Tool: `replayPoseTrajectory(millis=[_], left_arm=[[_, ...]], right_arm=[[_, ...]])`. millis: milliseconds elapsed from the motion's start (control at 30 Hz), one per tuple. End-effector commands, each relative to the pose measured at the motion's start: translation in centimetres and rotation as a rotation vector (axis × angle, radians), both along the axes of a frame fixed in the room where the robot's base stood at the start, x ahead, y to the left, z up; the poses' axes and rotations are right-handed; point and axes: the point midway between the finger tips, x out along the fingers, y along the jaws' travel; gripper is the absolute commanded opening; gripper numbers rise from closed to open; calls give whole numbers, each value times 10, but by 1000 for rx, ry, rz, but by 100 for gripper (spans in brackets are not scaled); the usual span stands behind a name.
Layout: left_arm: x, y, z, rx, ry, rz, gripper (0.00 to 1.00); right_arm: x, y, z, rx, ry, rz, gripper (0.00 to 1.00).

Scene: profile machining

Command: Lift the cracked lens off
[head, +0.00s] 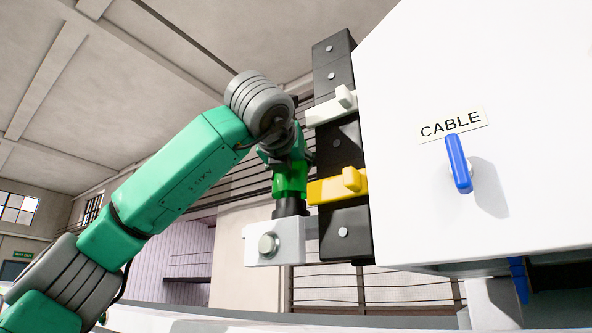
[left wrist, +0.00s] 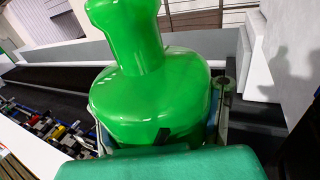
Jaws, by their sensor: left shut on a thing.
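The green lens (head: 291,182) is a glossy translucent piece above a black base (head: 289,207) on a white bracket (head: 290,236). I cannot tell whether lens and base touch. My left gripper (head: 285,157) comes down from above and is shut on the lens. In the left wrist view the lens (left wrist: 150,95) fills the middle, with a narrower neck on a wide rounded body. The left gripper's fingers (left wrist: 162,128) are on both sides of it. A dark mark shows low on the lens; I cannot tell whether it is a crack. My right gripper is not in view.
A black rail (head: 340,135) stands right of the lens, with a yellow lever block (head: 338,187) close beside it and a white one (head: 331,107) higher. A large white cabinet with a blue CABLE handle (head: 459,165) is at the right. Left of the bracket is free room.

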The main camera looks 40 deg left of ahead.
Motion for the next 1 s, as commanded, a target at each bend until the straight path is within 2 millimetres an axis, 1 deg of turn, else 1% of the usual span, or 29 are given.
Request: replayPoseTrajectory(millis=[100, 367, 467, 833, 1000], left_arm=[[-1, 0, 1, 0, -1, 0, 0], [0, -1, 3, 0, -1, 0, 0], [0, -1, 8, 0, -1, 0, 0], [-1, -1, 38, 1, -2, -1, 0], [0, -1, 43, 0, -1, 0, 0]], right_arm=[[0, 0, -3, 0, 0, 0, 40], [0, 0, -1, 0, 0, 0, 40], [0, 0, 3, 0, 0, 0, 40], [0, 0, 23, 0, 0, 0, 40], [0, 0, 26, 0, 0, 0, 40]])
